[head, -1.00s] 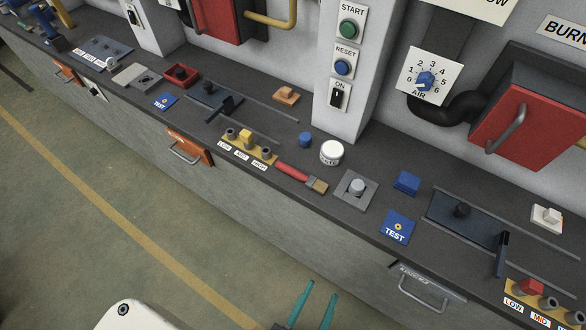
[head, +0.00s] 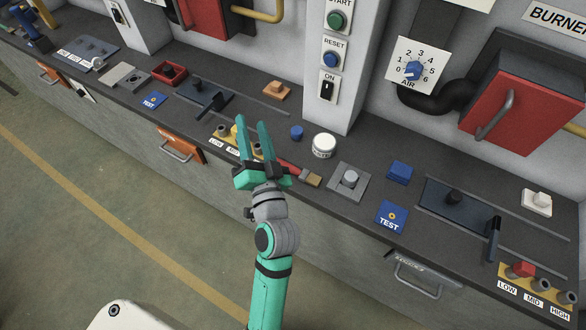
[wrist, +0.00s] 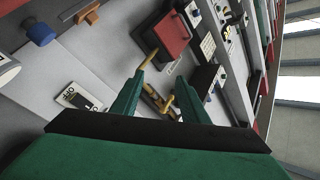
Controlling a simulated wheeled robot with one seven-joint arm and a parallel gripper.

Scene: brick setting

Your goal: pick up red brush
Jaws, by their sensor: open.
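The red brush (head: 309,178) lies on the dark counter, with a tan bristle end toward the right. My gripper (head: 253,139) covers the left part of its red handle in the head view. The gripper is open and empty, its teal fingers pointing up toward the back of the counter. I cannot tell from this view how far above the counter it is. In the wrist view my gripper (wrist: 152,97) also shows open, facing the wall and its panels. The brush does not show in the wrist view.
A white jar (head: 324,146) and a blue knob (head: 296,132) stand behind the brush. A grey plate with a round button (head: 349,180) is to its right. An orange drawer (head: 180,144) sticks out from the counter front.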

